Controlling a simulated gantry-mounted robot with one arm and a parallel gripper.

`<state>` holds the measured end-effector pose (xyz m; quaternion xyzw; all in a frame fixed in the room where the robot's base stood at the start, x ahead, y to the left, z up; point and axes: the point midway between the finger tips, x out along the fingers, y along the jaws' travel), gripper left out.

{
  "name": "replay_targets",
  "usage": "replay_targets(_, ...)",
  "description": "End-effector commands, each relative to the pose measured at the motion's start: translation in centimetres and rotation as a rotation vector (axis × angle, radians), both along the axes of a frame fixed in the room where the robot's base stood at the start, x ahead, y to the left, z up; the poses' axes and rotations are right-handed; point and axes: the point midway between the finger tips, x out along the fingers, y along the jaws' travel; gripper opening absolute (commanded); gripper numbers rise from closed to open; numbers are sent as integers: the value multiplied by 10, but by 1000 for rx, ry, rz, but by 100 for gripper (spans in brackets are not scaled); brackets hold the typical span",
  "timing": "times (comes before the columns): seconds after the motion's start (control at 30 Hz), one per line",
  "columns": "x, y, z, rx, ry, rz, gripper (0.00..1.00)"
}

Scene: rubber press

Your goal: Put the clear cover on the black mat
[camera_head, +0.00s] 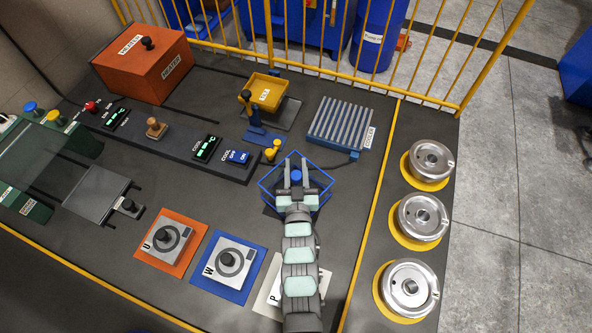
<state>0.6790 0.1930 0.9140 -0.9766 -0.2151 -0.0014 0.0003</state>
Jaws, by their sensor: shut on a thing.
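The clear cover (270,184) is a see-through box with blue edges and a blue knob (297,175) on top. It is right of the table's middle, just in front of the grey ribbed cooler rack. My gripper (296,168) reaches in from the front with its two fingers on either side of the knob, shut on it. Whether the cover is raised or rests on the surface is hard to tell. I cannot make out a separate black mat against the dark table top.
A ribbed cooler rack (341,122) stands just behind the cover, and a yellow tray scale (267,92) is farther back. Left are a blue plate with a mold (231,264) and an orange one (169,243). Several steel pots, one here (423,217), line the right side.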

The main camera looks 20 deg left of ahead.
Motion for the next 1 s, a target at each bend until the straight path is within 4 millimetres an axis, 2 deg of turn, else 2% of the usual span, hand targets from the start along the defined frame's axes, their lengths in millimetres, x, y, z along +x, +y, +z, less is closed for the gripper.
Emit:
replay_targets(0.13, 0, 0, -21, -3, 5, -1, 0)
replay_targets(0.5, 0, 0, -25, -1, 0, -1, 0)
replay_targets(0.53, 0, 0, -25, -1, 0, -1, 32)
replay_targets(0.8, 0, 0, -24, -2, 1, -1, 53)
replay_targets(1.0, 0, 0, -24, -2, 2, -1, 53)
